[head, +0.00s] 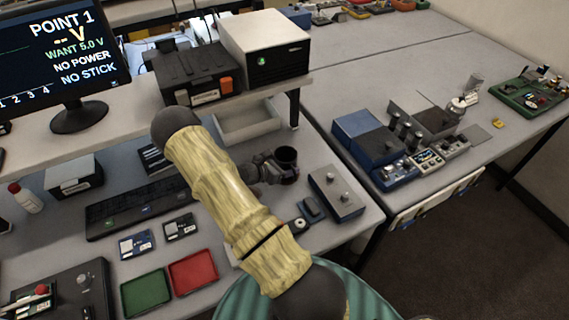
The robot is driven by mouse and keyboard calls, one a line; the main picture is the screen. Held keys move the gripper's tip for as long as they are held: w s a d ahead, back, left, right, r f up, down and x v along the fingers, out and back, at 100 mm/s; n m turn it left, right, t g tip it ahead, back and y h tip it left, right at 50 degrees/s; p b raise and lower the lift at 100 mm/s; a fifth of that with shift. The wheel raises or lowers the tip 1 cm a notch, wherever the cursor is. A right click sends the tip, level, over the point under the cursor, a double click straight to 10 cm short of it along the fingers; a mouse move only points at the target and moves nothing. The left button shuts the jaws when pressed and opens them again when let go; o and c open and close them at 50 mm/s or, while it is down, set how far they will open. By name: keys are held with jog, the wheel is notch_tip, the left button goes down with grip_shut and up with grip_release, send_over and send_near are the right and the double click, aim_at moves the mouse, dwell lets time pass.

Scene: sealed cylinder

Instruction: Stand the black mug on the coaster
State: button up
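The black mug (287,158) is upright near the middle of the bench, its dark open top facing up. My gripper (268,168) is at the mug's left side, at the far end of my arm. The fingers are dark against the dark mug, so I cannot tell whether they are closed on it, or whether the mug touches the bench. I cannot make out a coaster for certain; my arm covers part of the bench.
A grey box with knobs (336,192) stands close right of the mug. An empty beige tray (247,122) lies behind it. A keyboard (135,205), a green tray (146,292) and a red tray (193,272) lie left. The bench edge is at the right.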

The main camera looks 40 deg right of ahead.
jog(key=shift+f, duration=0.1)
jog(key=o, duration=1.2)
jog(key=shift+a, duration=0.15)
jog(key=b+v, duration=0.3)
jog(key=v, duration=0.9)
jog(key=shift+r, duration=0.2)
